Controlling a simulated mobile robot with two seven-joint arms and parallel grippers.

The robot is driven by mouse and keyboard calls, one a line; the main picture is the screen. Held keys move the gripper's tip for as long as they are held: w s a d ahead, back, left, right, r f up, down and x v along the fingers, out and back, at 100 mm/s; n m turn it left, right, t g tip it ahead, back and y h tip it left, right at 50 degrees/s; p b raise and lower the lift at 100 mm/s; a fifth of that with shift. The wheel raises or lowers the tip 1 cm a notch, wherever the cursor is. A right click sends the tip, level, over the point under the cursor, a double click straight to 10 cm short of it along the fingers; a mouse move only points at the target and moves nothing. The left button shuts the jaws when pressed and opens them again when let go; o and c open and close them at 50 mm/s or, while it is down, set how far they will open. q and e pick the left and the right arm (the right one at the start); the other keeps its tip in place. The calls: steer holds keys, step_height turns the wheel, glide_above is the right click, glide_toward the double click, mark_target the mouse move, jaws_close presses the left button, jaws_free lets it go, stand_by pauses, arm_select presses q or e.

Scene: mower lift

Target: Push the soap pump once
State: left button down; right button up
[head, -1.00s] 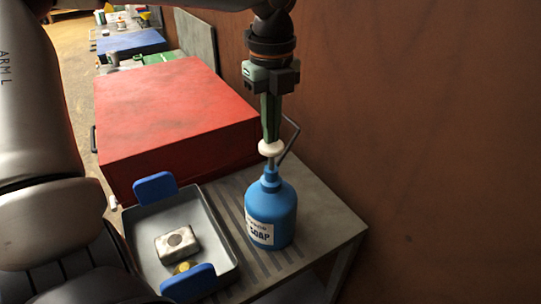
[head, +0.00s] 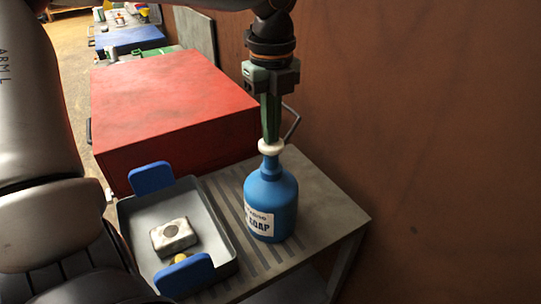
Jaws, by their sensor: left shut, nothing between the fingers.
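The fingertips appear to touch the top of the pump head. My right gripper is not in view.
A grey tray (head: 225,250) with blue handles holds a pale block (head: 173,237) and a small yellow item, left of the bottle. A large red box (head: 170,105) stands behind. A brown wall (head: 430,150) rises on the right.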

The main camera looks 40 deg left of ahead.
arm_select(q)
steer(key=shift+f, duration=0.35)
steer(key=shift+r, duration=0.2)
steer(key=shift+r+p, duration=1.7)
steer(key=shift+r, duration=0.75)
step_height(320, 180, up, 6)
steer(key=p, duration=0.4)
